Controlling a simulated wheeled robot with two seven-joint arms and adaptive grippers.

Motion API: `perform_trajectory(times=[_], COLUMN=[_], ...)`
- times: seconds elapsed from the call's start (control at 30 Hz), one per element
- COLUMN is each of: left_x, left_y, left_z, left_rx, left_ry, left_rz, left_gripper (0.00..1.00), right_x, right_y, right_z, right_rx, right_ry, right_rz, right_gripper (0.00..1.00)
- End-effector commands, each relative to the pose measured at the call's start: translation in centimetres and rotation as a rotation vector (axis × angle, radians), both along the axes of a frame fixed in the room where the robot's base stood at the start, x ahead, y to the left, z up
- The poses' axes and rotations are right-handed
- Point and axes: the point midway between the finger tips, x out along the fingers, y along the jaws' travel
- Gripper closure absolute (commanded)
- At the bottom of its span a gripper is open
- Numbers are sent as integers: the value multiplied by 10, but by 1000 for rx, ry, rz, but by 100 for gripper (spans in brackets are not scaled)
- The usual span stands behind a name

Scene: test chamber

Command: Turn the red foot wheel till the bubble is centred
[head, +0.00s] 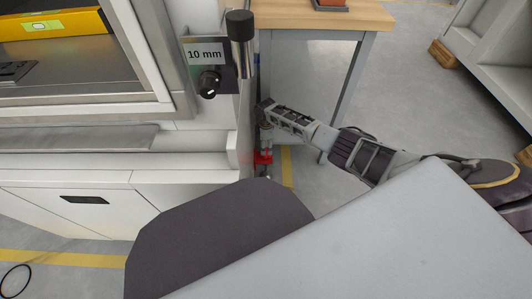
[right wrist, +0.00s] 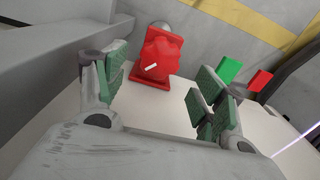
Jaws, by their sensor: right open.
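The red foot wheel (head: 262,157) is low at the right side of the cabinet, small and partly hidden in the head view. In the right wrist view the red wheel (right wrist: 158,52) is large, with a short white mark on its face.
The cabinet (head: 60,162) stands close left of my right gripper. A black knob (head: 209,83) sits under a "10 mm" label (head: 205,55). A wooden-topped table (head: 290,16) stands behind. Green (right wrist: 230,70) and red (right wrist: 260,80) tabs show beside the fingers.

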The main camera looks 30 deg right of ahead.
Motion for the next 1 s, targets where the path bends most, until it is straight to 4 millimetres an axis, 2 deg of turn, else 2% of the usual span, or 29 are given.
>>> perform_trajectory(times=[0.3, 0.6, 1.0], left_x=[9, 8, 1], left_y=[-4, -6, -7], left_z=[-11, -23, -29], left_rx=[-19, -36, -44], left_ry=[-27, -31, -26], left_rz=[0, -3, -5], left_gripper=[50, 50, 50], right_x=[0, 0, 0], right_y=[1, 0, 1], right_z=[-26, -46, -53], right_rx=[0, 0, 1], right_ry=[1, 1, 0], right_rz=[0, -1, 0], right_gripper=[30, 30, 30])
